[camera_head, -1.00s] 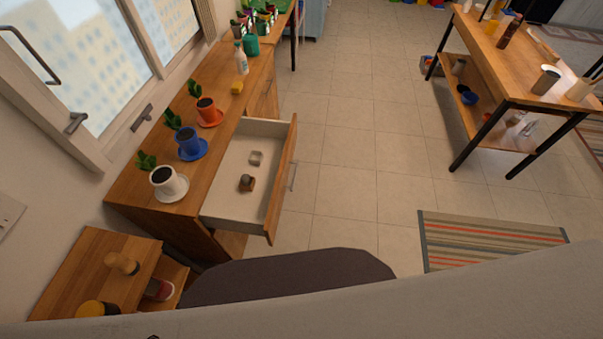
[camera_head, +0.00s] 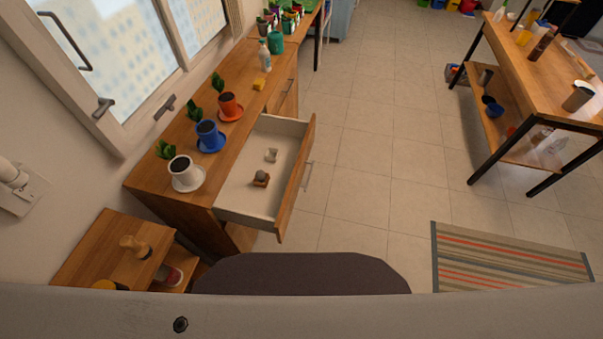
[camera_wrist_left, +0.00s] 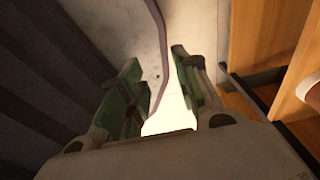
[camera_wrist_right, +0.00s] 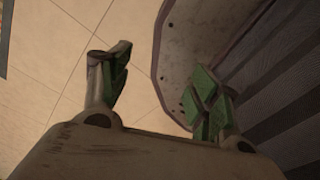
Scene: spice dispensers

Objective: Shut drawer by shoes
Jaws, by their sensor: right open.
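The wooden drawer (camera_head: 294,192) is pulled out of the long wooden cabinet (camera_head: 150,193) in the head view. Its handle (camera_head: 309,176) faces the open floor on the right. Inside lie a small brown item with a grey top (camera_head: 261,179) and a small pale item (camera_head: 271,155). A low wooden stand (camera_head: 95,248) is nearer me on the left; a red and white object (camera_head: 172,275), perhaps a shoe, is on its lower shelf. My left gripper (camera_wrist_left: 160,85) is open and empty. My right gripper (camera_wrist_right: 160,85) is open and empty above the floor. Neither gripper shows in the head view.
White (camera_head: 186,174), blue (camera_head: 209,136) and orange (camera_head: 229,105) potted plants stand on the cabinet. A striped rug (camera_head: 510,257) lies at right, and a wooden table (camera_head: 540,75) stands beyond it. The tiled floor between drawer and table is clear.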

